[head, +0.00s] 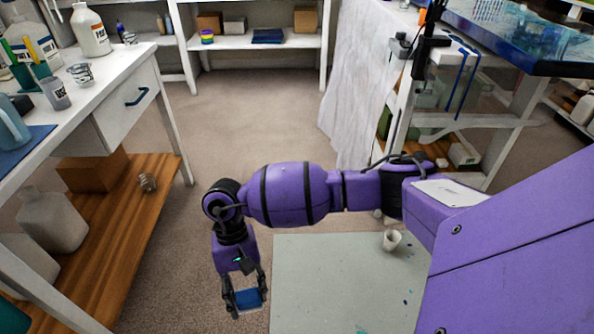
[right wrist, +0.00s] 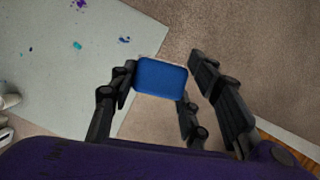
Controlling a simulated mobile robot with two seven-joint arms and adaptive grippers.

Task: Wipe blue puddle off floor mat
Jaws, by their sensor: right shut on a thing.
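The grey floor mat (head: 325,275) lies on the carpet at the lower middle of the head view. It fills the upper left of the right wrist view (right wrist: 45,90). Small teal (right wrist: 77,45), purple (right wrist: 81,4) and blue (right wrist: 124,39) spots mark it; no large puddle is visible. My right gripper (head: 247,294) points down beside the mat's left edge. It is shut on a blue pad (right wrist: 161,80), which also shows in the head view (head: 249,299). In the wrist view the pad overlaps the mat's edge. My left gripper is not in view.
A white cup (head: 391,240) stands on the mat's far right part. A white workbench (head: 100,80) with bottles and a wooden lower shelf (head: 140,200) stands at left. A draped table (head: 360,85) stands at right. Carpet (head: 255,110) is clear between them.

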